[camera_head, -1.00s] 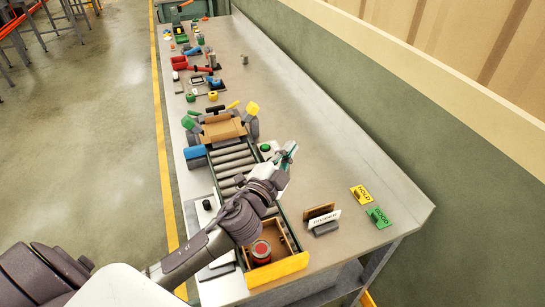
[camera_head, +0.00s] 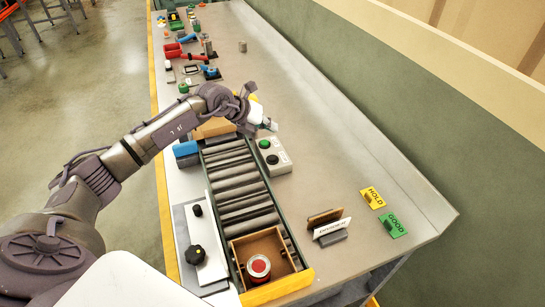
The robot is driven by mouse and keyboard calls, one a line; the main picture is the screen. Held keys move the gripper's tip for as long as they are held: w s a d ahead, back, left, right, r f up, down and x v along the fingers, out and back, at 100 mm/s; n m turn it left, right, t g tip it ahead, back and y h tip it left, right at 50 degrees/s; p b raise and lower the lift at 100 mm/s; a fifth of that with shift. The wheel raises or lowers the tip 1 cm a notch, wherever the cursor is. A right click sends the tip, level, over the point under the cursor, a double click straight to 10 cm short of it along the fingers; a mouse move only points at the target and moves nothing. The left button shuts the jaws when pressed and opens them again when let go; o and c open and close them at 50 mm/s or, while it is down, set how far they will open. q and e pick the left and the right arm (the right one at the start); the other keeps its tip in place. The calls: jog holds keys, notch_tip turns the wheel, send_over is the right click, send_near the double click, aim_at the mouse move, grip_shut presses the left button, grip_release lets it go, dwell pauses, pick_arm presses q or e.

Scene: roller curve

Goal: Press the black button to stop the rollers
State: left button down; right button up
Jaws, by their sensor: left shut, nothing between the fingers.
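The black button (camera_head: 272,159) sits on a grey control box (camera_head: 276,166) to the right of the rollers, in plain view. A green button (camera_head: 264,143) is on the same box, farther back. My left gripper (camera_head: 268,124) is shut and empty, just beyond the green button in the picture and clear of the black one. The grey rollers (camera_head: 240,180) run along the table. At their near end a wooden tray (camera_head: 280,243) holds a red-topped can (camera_head: 259,267). My right gripper does not show.
Left of the rollers, a white panel carries a large black knob (camera_head: 196,254) and a smaller one (camera_head: 197,210). The table right of the control box is clear.

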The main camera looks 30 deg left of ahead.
aim_at(270, 157)
pick_arm(q)
notch_tip(270, 157, down, 9)
jog(key=b, duration=0.6)
jog(key=shift+r, duration=0.15)
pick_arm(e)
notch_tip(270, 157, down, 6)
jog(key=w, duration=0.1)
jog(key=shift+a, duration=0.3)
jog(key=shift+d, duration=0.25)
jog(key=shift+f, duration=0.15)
pick_arm(q)
jog(key=shift+f+b, duration=0.3)
jog(key=shift+f, duration=0.15)
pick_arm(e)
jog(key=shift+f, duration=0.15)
